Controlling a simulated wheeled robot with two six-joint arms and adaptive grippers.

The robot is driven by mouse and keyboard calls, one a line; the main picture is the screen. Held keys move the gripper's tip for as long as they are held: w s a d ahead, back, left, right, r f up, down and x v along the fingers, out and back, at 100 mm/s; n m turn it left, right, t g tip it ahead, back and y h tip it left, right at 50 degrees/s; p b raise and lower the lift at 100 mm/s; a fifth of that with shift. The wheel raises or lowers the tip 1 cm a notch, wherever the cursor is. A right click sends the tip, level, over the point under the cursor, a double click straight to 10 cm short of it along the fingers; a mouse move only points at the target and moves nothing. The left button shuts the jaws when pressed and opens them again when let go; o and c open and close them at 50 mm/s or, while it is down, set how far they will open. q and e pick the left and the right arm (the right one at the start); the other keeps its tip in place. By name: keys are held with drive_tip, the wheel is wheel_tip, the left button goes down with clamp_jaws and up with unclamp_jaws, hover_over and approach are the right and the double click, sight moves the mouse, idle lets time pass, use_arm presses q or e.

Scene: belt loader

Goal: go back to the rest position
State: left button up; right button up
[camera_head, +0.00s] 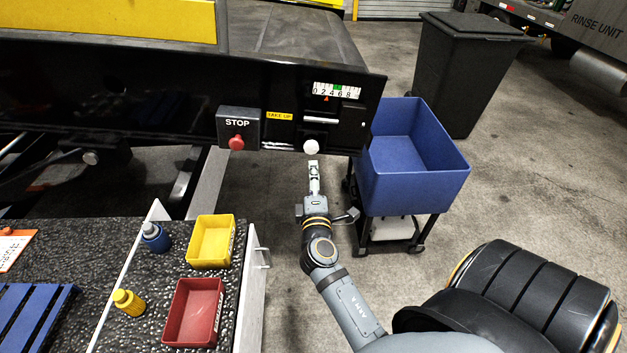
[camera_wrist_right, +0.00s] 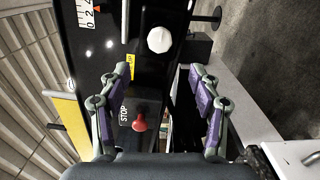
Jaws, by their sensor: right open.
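My right gripper (camera_head: 314,165) is in front of the black belt loader panel, just below the white round knob (camera_head: 311,146). In the right wrist view its two fingers (camera_wrist_right: 160,75) are spread apart with nothing between their tips. The white knob (camera_wrist_right: 159,40) shows beyond the fingertips, apart from them. My right arm reaches up from the bottom of the head view. My left gripper is not in view.
A red stop button (camera_head: 237,142) and a scale (camera_head: 337,90) with a green mark and red pointer are on the panel. A blue bin (camera_head: 425,185) on a cart stands close right of the arm. A table with yellow (camera_head: 211,242) and red trays (camera_head: 193,312) is left.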

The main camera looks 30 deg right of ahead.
drive_tip(key=shift+s+a, duration=0.1)
drive_tip(key=shift+s, duration=0.15)
idle(0.3)
drive_tip(key=a+f+g+y, duration=0.3)
drive_tip(key=f+y, duration=0.1)
drive_tip(key=f, duration=1.4)
drive_tip(key=s+a+f+m+g+y, duration=0.15)
drive_tip(key=s+f, duration=0.35)
drive_tip(key=f, duration=0.5)
drive_tip(key=s+a+f+m+g+y, duration=0.15)
drive_tip(key=s+f, duration=0.25)
drive_tip(key=f, duration=0.6)
drive_tip(key=s+d+f+m+g, duration=0.1)
drive_tip(key=s+f+m+g, duration=0.1)
drive_tip(key=s+f, duration=0.4)
drive_tip(key=s+d+f+m+g+y, duration=0.1)
drive_tip(key=s+f+m+g, duration=0.2)
drive_tip(key=s, duration=1.1)
drive_tip(key=s+d+f+m+g, duration=0.1)
drive_tip(key=s+f+m+g, duration=0.2)
drive_tip(key=s+f, duration=0.6)
drive_tip(key=shift+s+d+m+y, duration=0.15)
drive_tip(key=shift+s+m+y, duration=0.2)
drive_tip(key=shift+s, duration=0.25)
drive_tip(key=shift+f, duration=0.1)
